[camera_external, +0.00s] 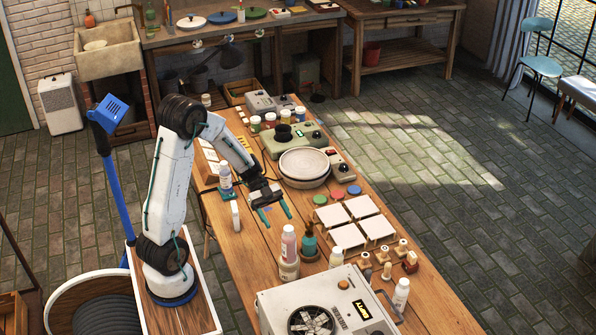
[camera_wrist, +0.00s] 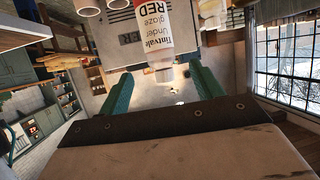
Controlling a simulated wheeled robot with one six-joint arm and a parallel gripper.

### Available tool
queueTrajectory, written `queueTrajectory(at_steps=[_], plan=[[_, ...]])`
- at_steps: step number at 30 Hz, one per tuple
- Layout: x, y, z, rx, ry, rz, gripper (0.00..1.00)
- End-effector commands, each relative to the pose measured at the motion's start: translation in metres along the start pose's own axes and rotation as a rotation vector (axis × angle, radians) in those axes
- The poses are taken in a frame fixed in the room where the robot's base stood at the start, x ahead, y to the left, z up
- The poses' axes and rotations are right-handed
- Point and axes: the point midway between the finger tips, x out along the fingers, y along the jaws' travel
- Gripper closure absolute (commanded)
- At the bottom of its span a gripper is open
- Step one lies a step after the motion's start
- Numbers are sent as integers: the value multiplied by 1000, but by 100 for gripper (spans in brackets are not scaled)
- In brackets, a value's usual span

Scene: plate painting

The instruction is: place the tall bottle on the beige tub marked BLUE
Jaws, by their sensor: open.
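A tall white and pink bottle (camera_external: 288,240) stands upright near the middle of the bench. It appears upside down in the wrist view, a white bottle with a red label reading RED (camera_wrist: 153,22), beyond my fingers. A beige tub (camera_external: 288,270) shows directly below it in the external view; whether the bottle stands on it or behind it I cannot tell. Another bottle with blue on it (camera_external: 225,178) stands at the bench's left edge. I cannot read BLUE on any tub. My gripper (camera_external: 277,213) is open and empty, its teal fingers apart, short of the red-labelled bottle.
A teal bottle (camera_external: 309,241) stands close right of the tall bottle. A small white bottle (camera_external: 235,216) is left of my gripper.

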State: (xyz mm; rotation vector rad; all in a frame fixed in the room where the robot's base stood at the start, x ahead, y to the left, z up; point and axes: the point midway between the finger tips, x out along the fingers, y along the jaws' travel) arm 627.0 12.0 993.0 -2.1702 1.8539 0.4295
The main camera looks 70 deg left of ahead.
Motion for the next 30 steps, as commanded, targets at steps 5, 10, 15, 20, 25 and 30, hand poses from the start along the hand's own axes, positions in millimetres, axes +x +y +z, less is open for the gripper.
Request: queueTrajectory(at_steps=[5,10,15,20,25,30], plan=[[-10,-6,-3,16,-21,-35,35],[-10,-57,-25,109,-174,-316,35],[-45,-112,-67,138,-396,-778,35],[-95,-107,-98,-8,-565,-1143,35],[-124,-43,-105,-333,-697,-1358,35],[-104,59,-96,-741,-789,-1313,35]])
